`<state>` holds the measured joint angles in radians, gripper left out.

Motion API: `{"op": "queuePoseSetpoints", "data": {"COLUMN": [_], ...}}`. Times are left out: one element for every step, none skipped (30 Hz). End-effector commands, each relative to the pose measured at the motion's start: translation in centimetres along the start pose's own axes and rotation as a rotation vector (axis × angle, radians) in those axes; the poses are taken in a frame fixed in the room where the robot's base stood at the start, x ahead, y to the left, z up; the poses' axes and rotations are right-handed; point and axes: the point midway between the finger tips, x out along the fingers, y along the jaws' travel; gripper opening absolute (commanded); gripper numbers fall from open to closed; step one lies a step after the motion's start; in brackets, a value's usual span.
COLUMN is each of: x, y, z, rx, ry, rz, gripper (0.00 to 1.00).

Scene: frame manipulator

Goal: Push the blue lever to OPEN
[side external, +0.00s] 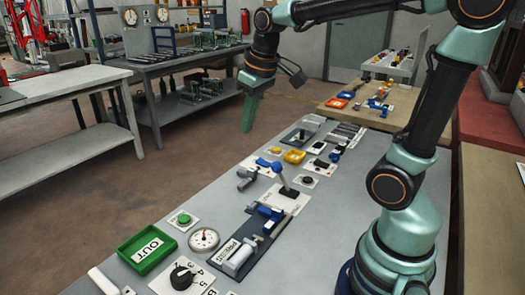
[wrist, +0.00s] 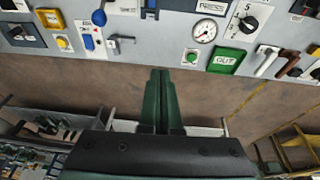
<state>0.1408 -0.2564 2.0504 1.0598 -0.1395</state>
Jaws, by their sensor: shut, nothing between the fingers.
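A blue lever (side external: 263,162) lies on a white plate near the far long edge of the grey bench in the side view. It also shows as a blue bar (wrist: 89,42) on a white plate at upper left in the wrist view; its lettering is too small to read. A blue ball knob on a dark stick (wrist: 99,17) stands close beside it. My gripper (side external: 247,126) points down beyond the bench edge, above the floor, apart from the lever. In the wrist view its green fingers (wrist: 160,78) are together and empty, right of the lever.
The bench (side external: 135,215) carries a green OUT tray (side external: 146,249), a round gauge (side external: 204,239), a green button (side external: 184,219), a black dial (side external: 181,277) and a yellow tray (side external: 294,156). A grey metal fitting (side external: 246,179) sits beside the lever. Open floor lies beyond the bench.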

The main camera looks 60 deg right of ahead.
Motion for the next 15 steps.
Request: {"op": "queuePoseSetpoints", "data": {"x": [0.6, 0.9, 1.4, 1.8, 2.2, 2.8, 3.2, 3.7, 4.4, 5.0, 5.6, 6.4, 7.0, 7.7, 8.6], "y": [1.0, 1.5, 2.2, 2.8, 3.3, 4.0, 4.6, 5.2, 6.0, 6.6, 7.2, 8.1, 8.7, 9.3, 10.1], "z": [-1.0, -1.5, -2.2, -2.6, -3.1, -3.6, -4.1, -4.5, -4.9, -5.2, -5.5, -5.8, -6.1, -6.2, -6.4], "rx": [0.004, 0.004, 0.003, 0.004, 0.003, 0.004, 0.004, 0.003, 0.004, 0.004, 0.004, 0.005, 0.005, 0.006, 0.006], "ry": [-0.033, -0.05, -0.072, -0.088, -0.103, -0.127, -0.142, -0.159, -0.179, -0.196, -0.212, -0.232, -0.248, -0.264, -0.284], "rz": [0.001, 0.001, 0.0, 0.0, -0.001, -0.004, -0.005, -0.008, -0.011, -0.015, -0.018, -0.023, -0.028, -0.032, -0.039], "gripper": [0.0, 0.0, 0.0, 0.0, 0.0, 0.0, 0.0, 0.0, 0.0, 0.0, 0.0, 0.0, 0.0, 0.0, 0.0]}}
